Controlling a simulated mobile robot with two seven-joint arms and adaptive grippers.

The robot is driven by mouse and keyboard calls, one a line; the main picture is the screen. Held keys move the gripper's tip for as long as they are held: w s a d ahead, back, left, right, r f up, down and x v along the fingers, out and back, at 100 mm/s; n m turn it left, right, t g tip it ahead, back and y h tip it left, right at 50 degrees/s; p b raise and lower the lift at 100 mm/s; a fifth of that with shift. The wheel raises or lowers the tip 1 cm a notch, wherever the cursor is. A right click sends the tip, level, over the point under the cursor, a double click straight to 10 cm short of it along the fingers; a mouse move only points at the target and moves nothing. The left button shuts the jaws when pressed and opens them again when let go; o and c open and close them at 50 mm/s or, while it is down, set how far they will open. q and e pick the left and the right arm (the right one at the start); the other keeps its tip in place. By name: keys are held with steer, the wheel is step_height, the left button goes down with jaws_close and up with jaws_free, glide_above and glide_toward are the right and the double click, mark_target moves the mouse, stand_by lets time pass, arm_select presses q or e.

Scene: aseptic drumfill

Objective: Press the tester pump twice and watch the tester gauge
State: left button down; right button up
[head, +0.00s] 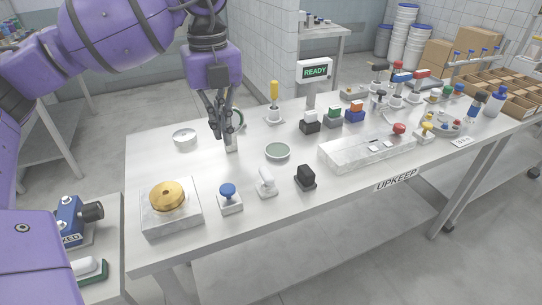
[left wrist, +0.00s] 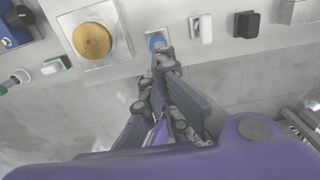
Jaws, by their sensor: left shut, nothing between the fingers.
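My left gripper (head: 220,134) points down, shut and empty, over the back left of the table. Behind it is a white-based device (head: 232,144) with a green-rimmed round part, mostly hidden by the fingers; it may be the tester gauge, and no reading shows. A blue-topped knob on a small white block (head: 229,198) stands near the front edge, apart from the gripper; I cannot tell whether it is the tester pump. In the left wrist view the fingertips (left wrist: 164,66) appear just below this blue knob (left wrist: 157,41). My right gripper is not in view.
A brass disc (head: 168,196) sits on a block at the front left. A READY display (head: 314,72) stands behind. Coloured blocks and valves fill the right.

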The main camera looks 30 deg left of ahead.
mark_target(229, 187)
arm_select(q)
step_height(229, 187, down, 14)
steer(key=shift+s+d, duration=0.1)
stand_by(0.5)
steer(key=shift+f, duration=0.1)
